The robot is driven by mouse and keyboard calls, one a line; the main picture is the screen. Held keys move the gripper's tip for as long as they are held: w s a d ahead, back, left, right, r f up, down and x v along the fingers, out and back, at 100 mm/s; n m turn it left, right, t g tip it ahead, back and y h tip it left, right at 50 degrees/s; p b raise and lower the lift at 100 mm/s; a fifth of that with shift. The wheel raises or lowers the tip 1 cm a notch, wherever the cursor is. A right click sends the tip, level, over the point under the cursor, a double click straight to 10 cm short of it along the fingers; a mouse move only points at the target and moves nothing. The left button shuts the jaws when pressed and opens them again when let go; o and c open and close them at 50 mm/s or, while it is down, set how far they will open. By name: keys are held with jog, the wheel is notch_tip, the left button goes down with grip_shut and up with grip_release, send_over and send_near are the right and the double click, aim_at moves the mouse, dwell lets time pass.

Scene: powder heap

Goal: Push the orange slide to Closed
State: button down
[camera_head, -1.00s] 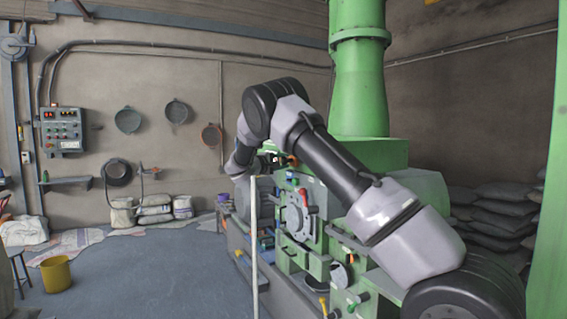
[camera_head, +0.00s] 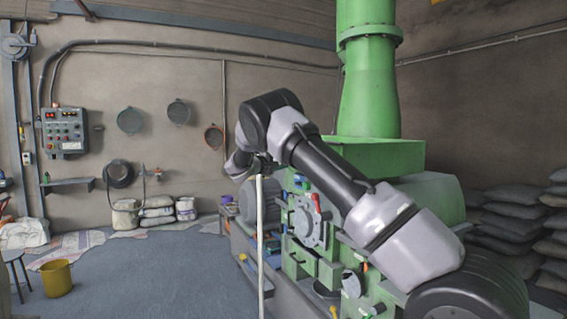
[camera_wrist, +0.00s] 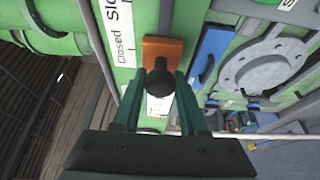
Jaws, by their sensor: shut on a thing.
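The orange slide (camera_wrist: 162,48) shows in the wrist view on a green machine panel, with a black knob (camera_wrist: 160,80) in front of it. The word "Closed" (camera_wrist: 121,48) on a white label stands beside the slide, to its left in that view. "Slow" is partly cut off further up the label. My gripper (camera_wrist: 159,90) has its two green fingers on either side of the knob, shut on it. The lower part of the slide area is hidden behind the knob and fingers. In the head view my arm hides the slide.
A blue part (camera_wrist: 209,53) and a grey round flange (camera_wrist: 265,60) lie right of the slide in the wrist view. A thin pale post (camera_head: 260,235) stands close to my wrist. The green machine (camera_head: 375,150) fills the right. Open floor lies left, with a yellow bucket (camera_head: 57,278).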

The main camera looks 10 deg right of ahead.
jog(key=shift+w+a, duration=0.1)
jog(key=c, duration=0.8)
grip_release()
jog(key=shift+r, duration=0.1)
jog(key=o, duration=0.3)
jog(key=shift+w, duration=0.2)
jog(key=v, duration=1.1)
